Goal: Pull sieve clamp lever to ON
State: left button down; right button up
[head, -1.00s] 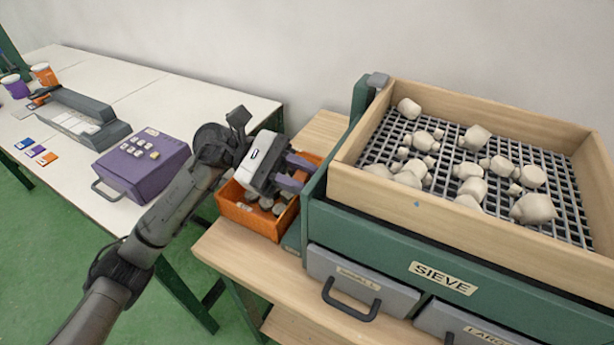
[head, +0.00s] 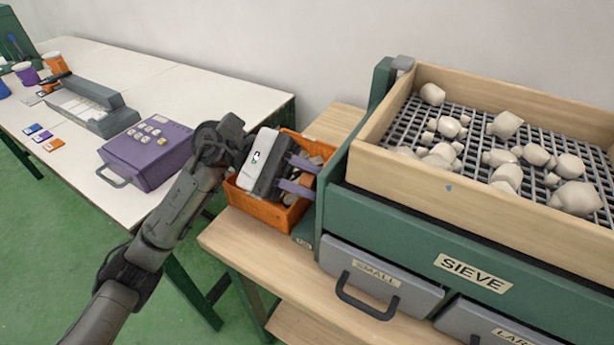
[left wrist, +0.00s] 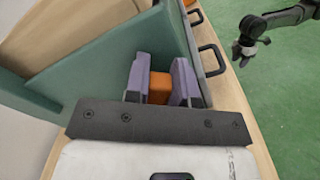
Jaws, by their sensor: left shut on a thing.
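The green sieve (head: 400,215) stands at the right, with a wooden-framed mesh top full of pale lumps. My left gripper (head: 307,175) is at the sieve's left side, in front of an orange crate. In the left wrist view, its purple fingers (left wrist: 161,86) are shut on an orange block (left wrist: 160,87) beside the green sieve wall, which I take for the clamp lever's grip.
The orange crate (head: 262,208) stands on the wooden bench, close left of the sieve. Grey drawers (head: 378,278) with handles are below the mesh. A purple box (head: 147,158) sits on the white table (head: 205,88) at the left. Green floor is open in front.

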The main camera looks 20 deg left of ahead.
pick_arm(q)
jog(key=c, duration=1)
grip_release()
jog(key=shift+s, duration=0.1)
jog(key=shift+o, duration=0.2)
jog(key=shift+a, duration=0.5)
jog(key=a+p, duration=0.1)
jog(key=a, duration=0.2)
jog(key=w+a+p, duration=0.1)
jog(key=a, duration=0.3)
jog(key=a+p, duration=0.1)
jog(key=a, duration=0.3)
jog(key=shift+w+a+p, duration=0.15)
jog(key=shift+w+p, duration=0.2)
jog(key=shift+p, duration=0.05)
jog(key=shift+w+a, duration=0.1)
jog(key=shift+a, duration=0.65)
